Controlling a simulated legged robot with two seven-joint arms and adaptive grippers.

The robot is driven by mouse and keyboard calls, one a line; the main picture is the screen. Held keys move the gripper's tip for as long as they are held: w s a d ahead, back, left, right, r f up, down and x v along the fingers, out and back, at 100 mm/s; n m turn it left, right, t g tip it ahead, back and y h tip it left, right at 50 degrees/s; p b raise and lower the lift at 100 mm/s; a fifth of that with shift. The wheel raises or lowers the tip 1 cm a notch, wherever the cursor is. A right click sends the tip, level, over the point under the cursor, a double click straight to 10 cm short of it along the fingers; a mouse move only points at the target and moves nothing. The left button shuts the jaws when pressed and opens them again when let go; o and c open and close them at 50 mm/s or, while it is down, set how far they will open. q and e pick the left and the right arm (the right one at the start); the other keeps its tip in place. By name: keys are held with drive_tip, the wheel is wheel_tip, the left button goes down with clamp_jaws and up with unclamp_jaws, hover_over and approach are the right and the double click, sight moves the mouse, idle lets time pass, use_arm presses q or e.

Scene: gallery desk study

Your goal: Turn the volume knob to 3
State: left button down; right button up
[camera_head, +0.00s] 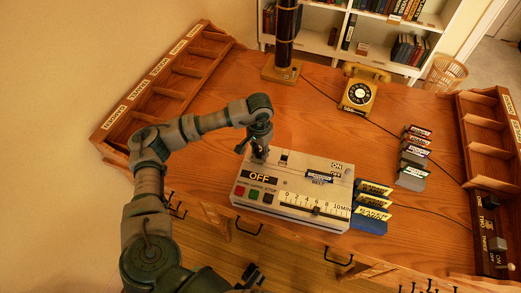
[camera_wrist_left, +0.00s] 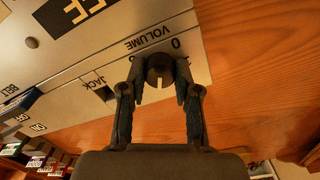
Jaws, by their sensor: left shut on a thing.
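The volume knob (camera_wrist_left: 159,72) is a dark round knob with a pale pointer line, on the cream panel of the control box (camera_head: 325,177). In the left wrist view the word VOLUME and a 0 are printed beside it; other numbers around it are hidden by my fingers. My left gripper (camera_wrist_left: 158,82) is shut on the knob, one finger on each side. In the head view my left gripper (camera_head: 258,155) reaches down to the box's back left corner and hides the knob there.
The box also has an OFF label, coloured buttons (camera_head: 254,194) and a slider scale (camera_head: 315,209). A yellow telephone (camera_head: 359,94) and a dark column (camera_head: 285,35) stand behind. Wooden racks (camera_head: 165,82) line the desk's sides.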

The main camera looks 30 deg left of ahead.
sight(260, 151)
use_arm(q)
drive_tip(key=shift+r, duration=0.15)
drive_tip(key=c, duration=0.8)
unclamp_jaws()
wheel_tip(260, 151, up, 12)
drive_tip(key=shift+f, duration=0.15)
